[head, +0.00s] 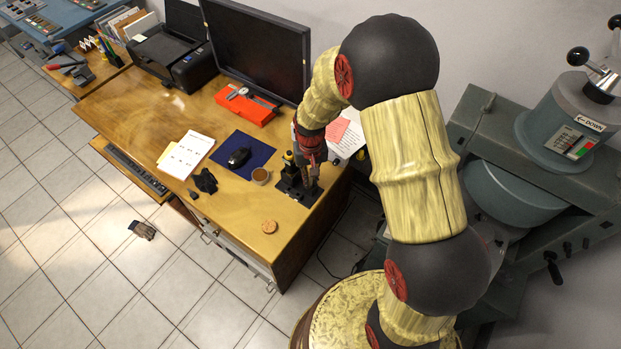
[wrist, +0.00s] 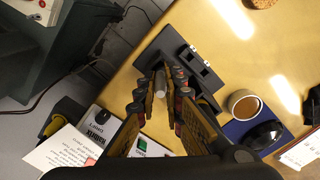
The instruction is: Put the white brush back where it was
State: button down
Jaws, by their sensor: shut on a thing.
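My gripper (head: 312,160) is over the right end of the wooden desk, at a black stand (head: 288,190). In the wrist view my gripper (wrist: 164,92) points down at the stand (wrist: 170,42), with its fingers closed on a slim pale piece (wrist: 160,78), which looks like the white brush. Most of it is hidden by the fingers, so I cannot tell whether its lower end touches the stand. The stand has a dark slotted block with small pale metal parts beside the fingertips.
A brown-filled cup (head: 260,176) and a mouse (head: 239,156) on a blue mat are left of the stand. A round coaster (head: 269,227) lies near the front edge. A monitor (head: 258,48) and red case (head: 245,106) are behind. Large grey machinery (head: 520,150) stands at right.

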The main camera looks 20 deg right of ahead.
jog(key=shift+f, duration=0.15)
jog(key=c, duration=1.9)
grip_release()
jog(key=s+r+t+p, duration=0.1)
jog(key=s+r+p, duration=0.15)
jog(key=r, duration=1.15)
jog(key=s+r+t+p, duration=0.1)
jog(key=s+r, duration=0.3)
jog(key=r, duration=1)
jog(key=s+r+n+t, duration=0.1)
jog(key=s+r, duration=0.3)
jog(key=s, duration=0.3)
jog(key=s+r+t, duration=0.2)
jog(key=s+r, duration=0.3)
jog(key=s, duration=0.3)
jog(key=shift+s+n+t, duration=0.25)
jog(key=shift+n+t, duration=0.05)
jog(key=shift+n, duration=0.1)
